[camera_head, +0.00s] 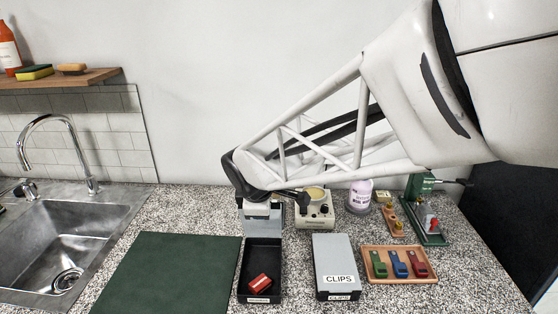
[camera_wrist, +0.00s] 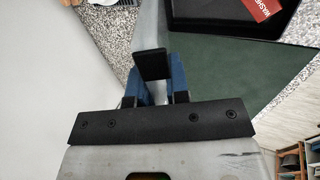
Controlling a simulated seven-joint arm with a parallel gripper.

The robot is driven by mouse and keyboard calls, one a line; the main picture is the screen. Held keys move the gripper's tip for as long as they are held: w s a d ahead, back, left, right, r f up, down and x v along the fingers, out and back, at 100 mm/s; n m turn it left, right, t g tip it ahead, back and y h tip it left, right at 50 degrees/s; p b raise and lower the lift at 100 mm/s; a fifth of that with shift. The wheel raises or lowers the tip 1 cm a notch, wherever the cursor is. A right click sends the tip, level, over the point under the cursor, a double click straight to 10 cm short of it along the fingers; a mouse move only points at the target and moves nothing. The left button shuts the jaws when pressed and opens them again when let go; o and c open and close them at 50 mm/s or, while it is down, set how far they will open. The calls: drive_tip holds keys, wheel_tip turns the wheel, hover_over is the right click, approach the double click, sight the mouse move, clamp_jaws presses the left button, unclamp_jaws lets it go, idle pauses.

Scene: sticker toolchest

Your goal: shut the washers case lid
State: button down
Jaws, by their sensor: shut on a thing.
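The washers case (camera_head: 247,262) is a black open tray on the counter, with a red block (camera_head: 260,283) inside. Its grey lid (camera_head: 262,218) stands raised at the back of the tray. In the wrist view the lid shows nearly edge-on as a grey strip (camera_wrist: 150,28), with part of the black case (camera_wrist: 225,20) and the red block (camera_wrist: 262,8) at the upper right. My gripper (camera_wrist: 153,68) is shut on the lid. In the head view my arm's end hangs over the lid's upper edge, and the fingers are mostly hidden there.
The clips case (camera_head: 333,262), with its grey lid down, stands just right of the washers case. A green mat (camera_head: 170,272) lies to the left. A wooden tray of coloured clips (camera_head: 366,265) is farther right. A small instrument (camera_head: 318,218) stands behind, close to the lid.

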drive_tip(key=s+f+t, duration=0.1)
drive_tip(key=s+f, duration=0.2)
drive_tip(key=s+f+t, duration=0.1)
drive_tip(key=s+f, duration=0.2)
drive_tip(key=f, duration=0.1)
drive_tip(key=s+f+t, duration=0.2)
drive_tip(key=s+f, duration=0.2)
drive_tip(key=shift+s+d+f, duration=0.1)
drive_tip(key=shift+d+f, duration=0.05)
drive_tip(key=shift+f, duration=0.05)
drive_tip(key=shift+s+f, duration=0.2)
drive_tip(key=shift+f, duration=0.75)
idle(0.4)
idle(0.4)
drive_tip(key=c, duration=1.1)
unclamp_jaws()
